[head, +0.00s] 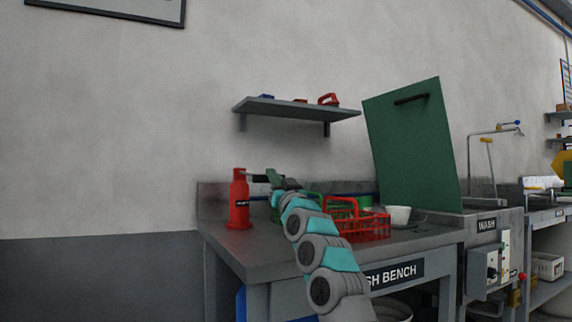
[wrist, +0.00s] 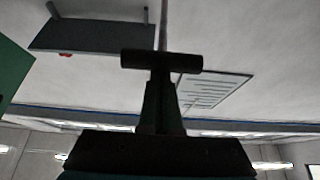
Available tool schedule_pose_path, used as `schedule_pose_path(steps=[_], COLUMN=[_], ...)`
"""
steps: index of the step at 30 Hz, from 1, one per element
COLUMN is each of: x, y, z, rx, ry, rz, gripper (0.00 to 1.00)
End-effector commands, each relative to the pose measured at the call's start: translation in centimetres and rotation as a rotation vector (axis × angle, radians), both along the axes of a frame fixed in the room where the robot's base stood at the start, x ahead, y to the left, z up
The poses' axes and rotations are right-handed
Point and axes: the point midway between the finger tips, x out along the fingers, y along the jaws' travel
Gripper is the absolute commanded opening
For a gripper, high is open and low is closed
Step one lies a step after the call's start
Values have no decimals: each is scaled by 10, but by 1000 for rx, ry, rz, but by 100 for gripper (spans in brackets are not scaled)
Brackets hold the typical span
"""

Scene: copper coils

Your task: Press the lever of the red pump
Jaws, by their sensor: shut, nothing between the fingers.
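The pump does not show clearly there.
On the bench (head: 275,256), a red crate (head: 364,229) stands right of my arm, with a white bowl (head: 398,217) beside it. A tall green panel (head: 412,150) rises behind. A wall shelf (head: 296,109) hangs above my gripper; a shelf (wrist: 88,35) also shows in the wrist view.

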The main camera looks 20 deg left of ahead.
Motion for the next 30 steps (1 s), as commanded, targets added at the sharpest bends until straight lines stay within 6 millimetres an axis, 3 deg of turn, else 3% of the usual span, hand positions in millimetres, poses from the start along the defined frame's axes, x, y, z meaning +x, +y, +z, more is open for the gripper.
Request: schedule_pose_path(steps=[30], x=[-79], y=[-57], z=[11], rx=[0], ry=[-3], rz=[1], gripper=[0])
